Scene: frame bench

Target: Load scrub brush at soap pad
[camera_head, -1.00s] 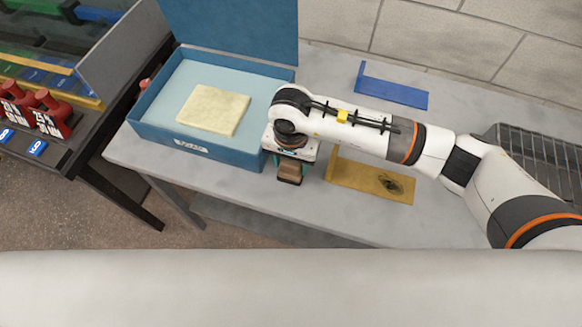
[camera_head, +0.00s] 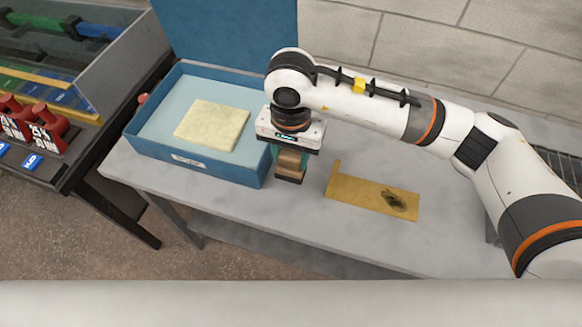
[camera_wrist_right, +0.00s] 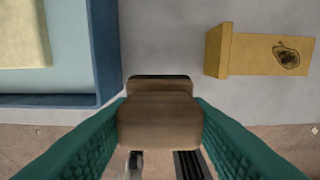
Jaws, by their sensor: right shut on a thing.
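The soap pad (camera_head: 212,125) is a flat cream slab lying in the blue tray (camera_head: 222,172); part of it shows in the right wrist view (camera_wrist_right: 22,35). My right gripper (camera_head: 290,165) is shut on the scrub brush (camera_head: 291,158), a brown block with a dark lower edge. The brush also shows between the green fingers in the right wrist view (camera_wrist_right: 160,112). The gripper is just outside the tray's right wall, pointing down, and the brush appears to be above the bench. The left gripper is not in view.
A yellow plate (camera_head: 372,194) with an upright end and a dark smudge lies right of the gripper. The tray's blue lid (camera_head: 228,35) stands open behind. A dark rack with red objects (camera_head: 45,135) is left. Grey bench top (camera_head: 300,215) is clear in front.

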